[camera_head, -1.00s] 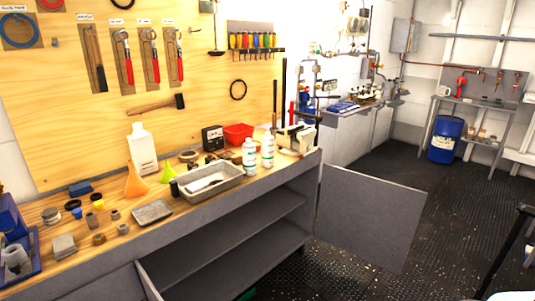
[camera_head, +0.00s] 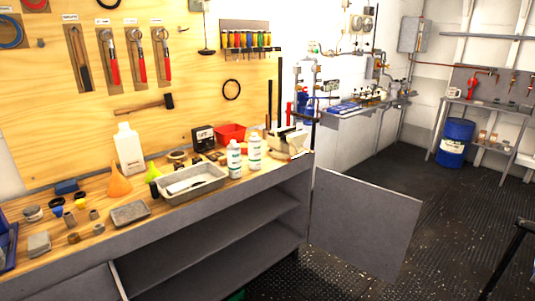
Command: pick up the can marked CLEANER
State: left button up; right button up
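Two white spray cans stand upright side by side on the workbench (camera_head: 205,207), right of the grey tray. The left can (camera_head: 234,160) and the right can (camera_head: 255,153) both carry green print. Their lettering is too small to read, so I cannot tell which is marked CLEANER. A dark arm part shows at the lower right edge, but neither gripper is in view.
A grey tray (camera_head: 205,188), an orange funnel (camera_head: 118,182), a white bottle (camera_head: 129,150) and a red bin (camera_head: 231,133) crowd the bench. An open cabinet door (camera_head: 362,223) juts out at the bench's right end. A blue drum (camera_head: 455,140) stands at the back; the dark floor between is clear.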

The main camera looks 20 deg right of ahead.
aim_at(254, 142)
jog(key=l+z, duration=0.1)
jog(key=l, duration=0.85)
jog(key=i+l, duration=0.25)
jog(key=l, duration=0.2)
jog(key=i+l+z, duration=0.15)
jog(key=l, duration=0.3)
jog(key=i+l, duration=0.3)
jog(key=i, duration=0.15)
jog(key=i+l+z, duration=0.15)
jog(key=i, duration=0.3)
jog(key=i+l, duration=0.35)
jog(key=i+l+z, duration=0.1)
jog(key=i+l, duration=0.15)
jog(key=i, duration=0.3)
